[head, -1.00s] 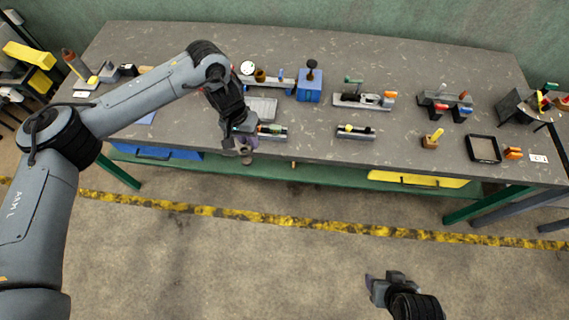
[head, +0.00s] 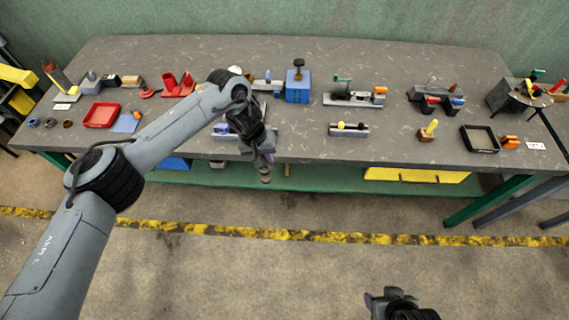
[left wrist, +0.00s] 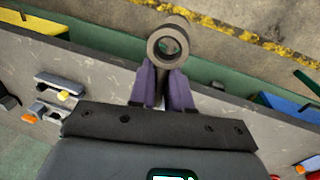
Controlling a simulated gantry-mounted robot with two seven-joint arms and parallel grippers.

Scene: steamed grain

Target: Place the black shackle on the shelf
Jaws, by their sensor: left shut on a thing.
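My left gripper (head: 264,160) is at the front edge of the workbench, pointing down. Its purple fingers (left wrist: 163,88) are shut on a dark ring-ended piece, which looks like the black shackle (left wrist: 167,43); it also shows just below the fingers in the head view (head: 266,176). The ring end faces the left wrist camera; the rest is hidden between the fingers. The green lower shelf (head: 330,179) runs under the bench top, behind the held piece in the head view. My right gripper (head: 381,300) is at the bottom, over the floor, partly cut off; its jaw opening is unclear.
The grey bench top (head: 300,150) carries several fixtures, a red tray (head: 101,115), a blue block (head: 298,88) and a black tray (head: 480,138). A yellow bin (head: 415,175) and a blue bin (head: 172,164) stand under the bench. The shelf's middle stretch looks clear.

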